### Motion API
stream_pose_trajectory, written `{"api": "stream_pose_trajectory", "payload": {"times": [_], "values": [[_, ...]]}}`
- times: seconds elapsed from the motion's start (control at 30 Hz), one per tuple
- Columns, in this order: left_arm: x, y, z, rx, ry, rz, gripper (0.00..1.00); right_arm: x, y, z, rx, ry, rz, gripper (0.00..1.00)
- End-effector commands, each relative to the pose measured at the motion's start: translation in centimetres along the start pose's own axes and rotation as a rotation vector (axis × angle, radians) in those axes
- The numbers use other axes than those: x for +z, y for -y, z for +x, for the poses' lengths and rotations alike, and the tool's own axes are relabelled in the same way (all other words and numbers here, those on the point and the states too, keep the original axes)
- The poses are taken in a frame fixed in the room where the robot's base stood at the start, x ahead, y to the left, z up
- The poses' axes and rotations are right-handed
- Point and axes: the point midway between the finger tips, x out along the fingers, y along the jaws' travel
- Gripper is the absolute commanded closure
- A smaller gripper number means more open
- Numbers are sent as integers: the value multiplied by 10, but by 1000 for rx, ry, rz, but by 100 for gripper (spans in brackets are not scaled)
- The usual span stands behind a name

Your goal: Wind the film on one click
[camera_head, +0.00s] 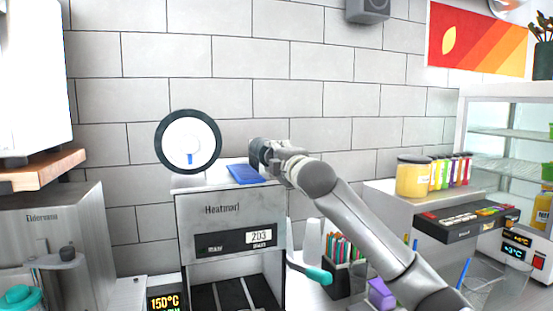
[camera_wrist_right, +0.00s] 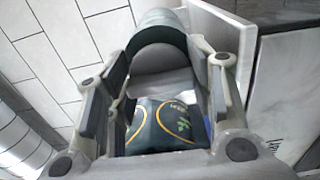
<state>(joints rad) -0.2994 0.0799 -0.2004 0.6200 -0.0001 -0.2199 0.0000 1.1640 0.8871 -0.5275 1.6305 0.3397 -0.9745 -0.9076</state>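The cup sealer (camera_head: 231,209) is a grey box with "Heatmarl" on its front and a small display reading 203. A white disc with a dark rim and a short blue mark (camera_head: 188,141) shows above its top left. A blue flat piece (camera_head: 243,174) lies on its top. In the right wrist view, dark printed film (camera_wrist_right: 165,124) with yellow arcs and a green logo lies beyond my fingers, below a dark green rounded roll (camera_wrist_right: 160,27). My right gripper (camera_head: 262,153) is open above the sealer's top right. It also shows in the wrist view (camera_wrist_right: 160,108), fingers apart. My left gripper is out of view.
A lever with a teal handle (camera_head: 319,275) sticks out at the sealer's right. A pen holder (camera_head: 343,280), a purple item (camera_head: 381,294) and jars (camera_head: 413,178) stand further right. A grey cabinet (camera_head: 50,240) and a wooden shelf (camera_head: 42,169) are at left.

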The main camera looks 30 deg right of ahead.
Motion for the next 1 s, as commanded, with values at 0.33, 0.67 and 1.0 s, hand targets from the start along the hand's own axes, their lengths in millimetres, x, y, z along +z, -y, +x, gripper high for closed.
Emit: {"api": "stream_pose_trajectory", "payload": {"times": [0.33,0.67,1.0], "values": [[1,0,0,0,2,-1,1,0,2,0,-4,0,51,75],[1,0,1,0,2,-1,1,-2,3,0,-5,-3,282,75],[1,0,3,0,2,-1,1,-2,3,0,-5,-2,607,75]]}}
